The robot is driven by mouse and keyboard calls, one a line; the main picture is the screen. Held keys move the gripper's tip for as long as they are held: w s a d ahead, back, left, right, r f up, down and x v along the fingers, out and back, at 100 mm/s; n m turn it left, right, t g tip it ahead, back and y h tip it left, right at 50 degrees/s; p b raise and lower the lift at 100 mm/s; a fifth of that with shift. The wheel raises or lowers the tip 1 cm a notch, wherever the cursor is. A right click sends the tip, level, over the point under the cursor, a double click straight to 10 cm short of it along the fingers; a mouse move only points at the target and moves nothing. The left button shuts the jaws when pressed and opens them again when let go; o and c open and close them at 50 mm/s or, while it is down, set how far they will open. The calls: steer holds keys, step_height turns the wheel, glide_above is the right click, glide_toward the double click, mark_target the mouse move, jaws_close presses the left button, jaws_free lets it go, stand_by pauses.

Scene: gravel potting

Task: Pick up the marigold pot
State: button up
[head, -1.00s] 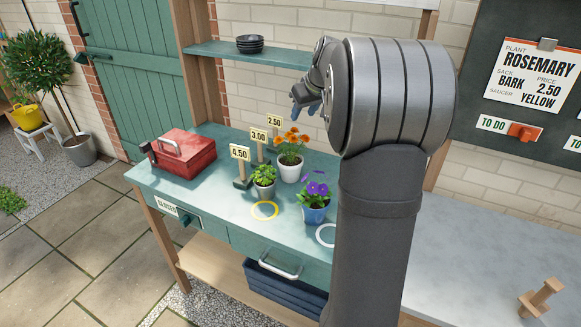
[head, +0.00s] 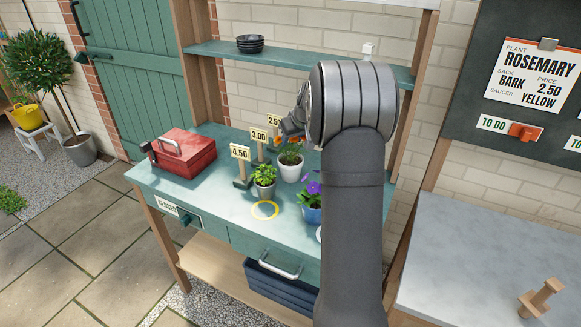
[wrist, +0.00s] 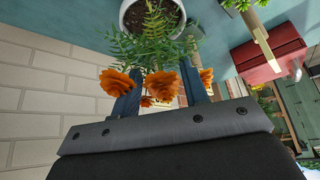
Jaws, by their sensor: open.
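The marigold pot (head: 290,173) is white and stands upright on the green bench, with green leaves above it. My gripper (head: 283,132) is at its orange flowers, which it mostly hides in the head view. In the wrist view, the pot's white rim and dark soil show at the top (wrist: 124,22). My open fingers (wrist: 162,78) reach toward the pot among the leaves and orange blooms. Nothing is held. Whether the fingers touch the plant I cannot tell.
Price signs (head: 240,153) and a small green herb pot (head: 264,175) stand left of the marigold. A purple-flowered blue pot (head: 312,212) stands in front, partly hidden by my arm. A red toolbox (head: 183,155) is at the left. A yellow ring (head: 265,210) marks the bench.

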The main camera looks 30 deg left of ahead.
mark_target(291, 158)
steer(key=x, duration=0.2)
steer(key=shift+a+f, duration=0.15)
steer(key=shift+f, duration=0.25)
jaws_close()
steer(key=shift+r, duration=0.1)
stand_by(1.0)
